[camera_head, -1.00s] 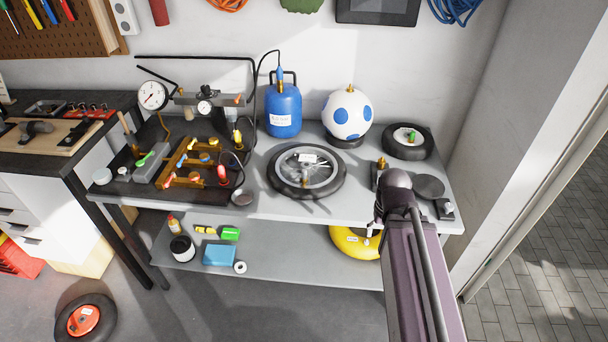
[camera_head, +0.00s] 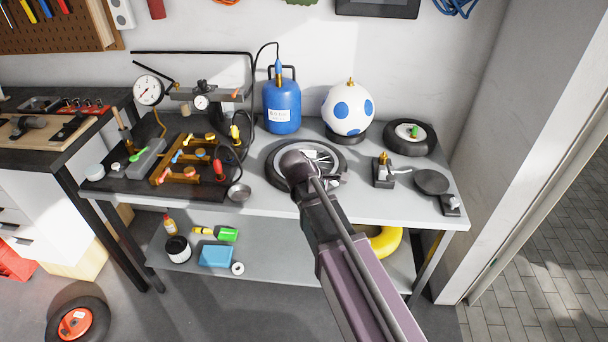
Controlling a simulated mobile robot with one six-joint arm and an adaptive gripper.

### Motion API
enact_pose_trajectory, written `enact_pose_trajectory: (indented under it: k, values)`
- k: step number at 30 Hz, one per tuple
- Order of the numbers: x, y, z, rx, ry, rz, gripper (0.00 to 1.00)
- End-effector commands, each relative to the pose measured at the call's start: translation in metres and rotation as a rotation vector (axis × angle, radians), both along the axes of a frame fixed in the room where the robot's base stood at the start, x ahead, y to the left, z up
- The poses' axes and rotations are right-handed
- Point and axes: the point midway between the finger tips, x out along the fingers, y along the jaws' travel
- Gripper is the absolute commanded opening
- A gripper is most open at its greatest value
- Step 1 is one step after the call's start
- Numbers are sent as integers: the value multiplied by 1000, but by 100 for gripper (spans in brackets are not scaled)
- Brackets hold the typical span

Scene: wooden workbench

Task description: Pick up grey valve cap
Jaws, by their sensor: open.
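I cannot pick out a grey valve cap for certain; it may be too small or hidden. The spoked wheel (camera_head: 275,178) lies flat mid-bench, and my arm covers its front and part of its hub. A small stand with a brass valve (camera_head: 383,170) is to its right. A low block with a small light grey piece (camera_head: 451,204) sits at the bench's front right corner. My arm rises from the lower right, its rounded dark joint over the wheel in the picture. My gripper does not show.
The grey bench (camera_head: 345,205) also holds a blue tank (camera_head: 282,106), a spotted ball (camera_head: 347,110), a tyre with a green cap (camera_head: 409,137), a dark round plate (camera_head: 431,182), a small metal dish (camera_head: 239,192) and a brass manifold (camera_head: 185,160). A yellow ring (camera_head: 386,242) lies on the lower shelf.

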Motion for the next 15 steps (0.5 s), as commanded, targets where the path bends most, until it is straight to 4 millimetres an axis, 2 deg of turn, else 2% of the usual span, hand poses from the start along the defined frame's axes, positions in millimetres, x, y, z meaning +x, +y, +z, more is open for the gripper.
enact_pose_trajectory:
  k: [1,6,12,15]
  values:
    - [11,19,-3,-54,14,75,74]
    - [31,74,5,-265,70,318,74]
    - [43,138,18,-509,136,547,74]
    - [45,163,24,-603,163,622,74]
